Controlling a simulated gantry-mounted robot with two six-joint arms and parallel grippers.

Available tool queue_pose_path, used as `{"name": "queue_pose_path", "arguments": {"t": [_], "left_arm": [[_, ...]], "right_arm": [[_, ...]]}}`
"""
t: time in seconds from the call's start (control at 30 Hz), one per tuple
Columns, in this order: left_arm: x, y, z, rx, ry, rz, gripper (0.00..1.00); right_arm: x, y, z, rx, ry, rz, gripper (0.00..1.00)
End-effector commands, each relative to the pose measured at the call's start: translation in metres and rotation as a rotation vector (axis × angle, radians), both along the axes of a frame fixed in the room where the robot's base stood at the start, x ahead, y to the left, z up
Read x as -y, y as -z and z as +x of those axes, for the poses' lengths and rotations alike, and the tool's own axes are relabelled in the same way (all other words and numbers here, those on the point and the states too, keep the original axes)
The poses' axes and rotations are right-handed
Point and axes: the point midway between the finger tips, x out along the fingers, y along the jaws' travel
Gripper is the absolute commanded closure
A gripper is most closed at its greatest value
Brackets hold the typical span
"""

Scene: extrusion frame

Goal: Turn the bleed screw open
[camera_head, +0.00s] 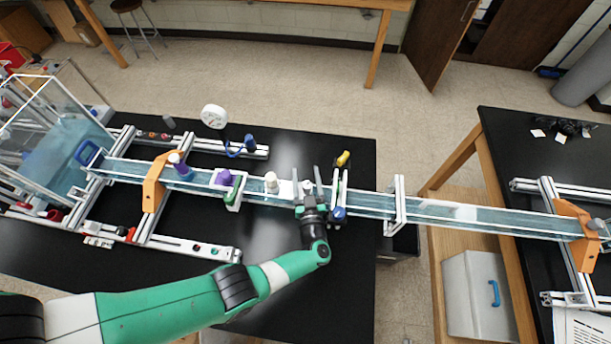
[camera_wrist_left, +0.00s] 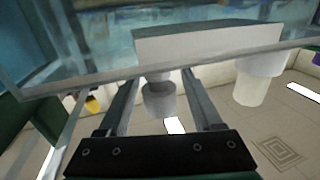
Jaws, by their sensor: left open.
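A clear water channel (camera_head: 360,203) runs across the bench. A small pale knob (camera_head: 307,186), which I take to be the bleed screw, stands on its top between my left gripper's fingers. In the left wrist view it is a short grey cylinder (camera_wrist_left: 159,98) below a pale block (camera_wrist_left: 208,42). My left gripper (camera_head: 306,173) is open, with one finger on each side of the knob; gaps show beside it in the wrist view (camera_wrist_left: 160,80). I cannot tell whether the fingers touch it. My right gripper is not in view.
A white capped fitting (camera_head: 271,182) stands just left of the gripper, with a purple knob (camera_head: 223,177) further left. A blue knob (camera_head: 339,213) and a clamp upright are close on the right. The black benchtop (camera_head: 290,300) in front is mostly clear.

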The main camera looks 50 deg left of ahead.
Motion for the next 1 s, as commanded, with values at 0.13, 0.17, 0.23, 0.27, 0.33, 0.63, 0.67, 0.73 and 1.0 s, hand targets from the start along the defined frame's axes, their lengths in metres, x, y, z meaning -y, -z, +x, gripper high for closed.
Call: {"name": "queue_pose_path", "arguments": {"t": [0.13,0.17,0.23,0.27,0.33,0.63,0.67,0.73,1.0], "left_arm": [[0.000,-0.012,0.000,0.000,0.000,0.000,0.33],[0.000,-0.017,0.000,0.001,0.000,0.000,0.33],[0.000,-0.032,0.000,0.002,0.000,0.000,0.33],[0.000,-0.040,0.000,0.002,0.000,0.000,0.33],[0.006,-0.055,-0.009,0.001,0.003,0.001,0.33],[0.041,-0.107,-0.062,-0.001,0.007,0.001,0.33],[0.045,-0.109,-0.068,-0.001,0.007,0.001,0.33],[0.054,-0.116,-0.082,0.000,0.007,0.000,0.33],[0.074,-0.129,-0.115,0.000,0.003,0.000,0.33]], "right_arm": [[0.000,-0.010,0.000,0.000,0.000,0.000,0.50],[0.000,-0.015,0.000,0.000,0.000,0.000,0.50],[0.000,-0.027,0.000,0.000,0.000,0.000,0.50],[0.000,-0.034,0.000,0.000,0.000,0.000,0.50],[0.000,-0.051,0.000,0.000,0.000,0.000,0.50],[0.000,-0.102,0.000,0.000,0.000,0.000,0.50],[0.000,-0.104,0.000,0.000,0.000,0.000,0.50],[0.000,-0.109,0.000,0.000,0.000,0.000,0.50],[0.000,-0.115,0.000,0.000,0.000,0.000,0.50]]}}
